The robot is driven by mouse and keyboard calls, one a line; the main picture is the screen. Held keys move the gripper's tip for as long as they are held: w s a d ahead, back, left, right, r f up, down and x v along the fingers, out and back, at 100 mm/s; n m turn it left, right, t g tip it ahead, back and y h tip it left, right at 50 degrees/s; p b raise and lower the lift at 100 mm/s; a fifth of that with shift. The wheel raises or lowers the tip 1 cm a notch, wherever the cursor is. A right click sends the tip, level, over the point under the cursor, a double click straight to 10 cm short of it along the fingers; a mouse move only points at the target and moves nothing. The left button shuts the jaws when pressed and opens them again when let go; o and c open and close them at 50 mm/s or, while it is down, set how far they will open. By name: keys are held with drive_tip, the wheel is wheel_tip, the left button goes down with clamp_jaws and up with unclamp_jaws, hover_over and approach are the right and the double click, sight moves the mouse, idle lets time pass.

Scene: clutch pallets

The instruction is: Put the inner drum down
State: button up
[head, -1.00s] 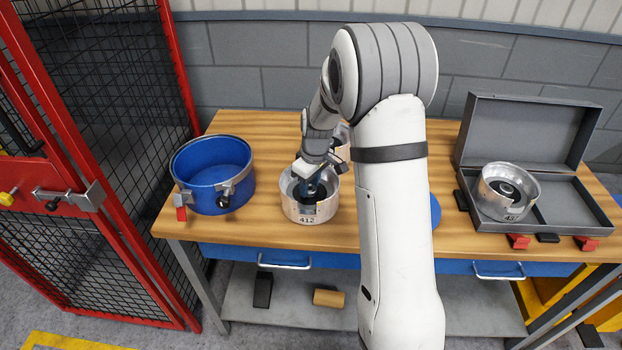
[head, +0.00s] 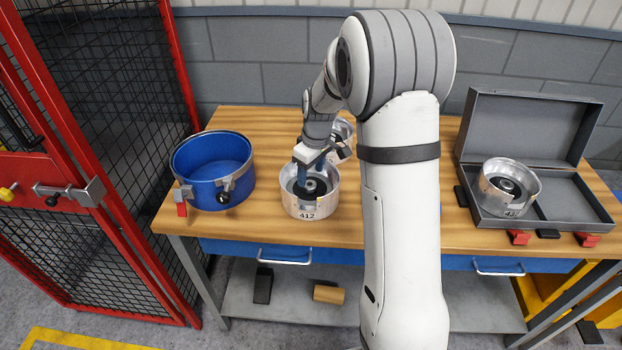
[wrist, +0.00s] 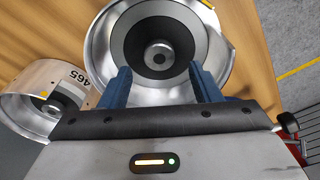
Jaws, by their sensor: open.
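A silver drum marked 412 (head: 293,207), with a dark ring and a hub inside, stands upright on the wooden bench, left of my arm. My gripper (head: 312,177), with blue fingers, is directly over the drum's opening. In the wrist view the fingers of my gripper (wrist: 162,76) are apart over the near part of the drum (wrist: 98,45), with the hub ahead between them. Nothing is held. Whether the fingertips touch the drum I cannot tell. The near edge of the drum is hidden by my gripper in the wrist view.
A blue drum (head: 190,195) with latches stands left on the bench (head: 265,150). Another silver drum, marked 465 (wrist: 48,78), is close behind my gripper. A third silver drum (head: 490,205) sits in an open grey case (head: 575,205) at right. A red mesh cage (head: 110,200) borders the left.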

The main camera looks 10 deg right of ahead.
sight(314, 187)
wheel_tip(314, 187, up, 8)
drive_tip(key=r, duration=0.1)
drive_tip(key=s+r+m+t, duration=0.1)
drive_tip(key=s+r+m, duration=0.2)
drive_tip(key=s, duration=2.5)
drive_tip(key=m, duration=0.4)
drive_tip(key=shift+s+a+m+t+h, duration=0.15)
drive_tip(key=shift+a+m+t+h, duration=0.15)
drive_tip(key=shift+t+h, duration=0.1)
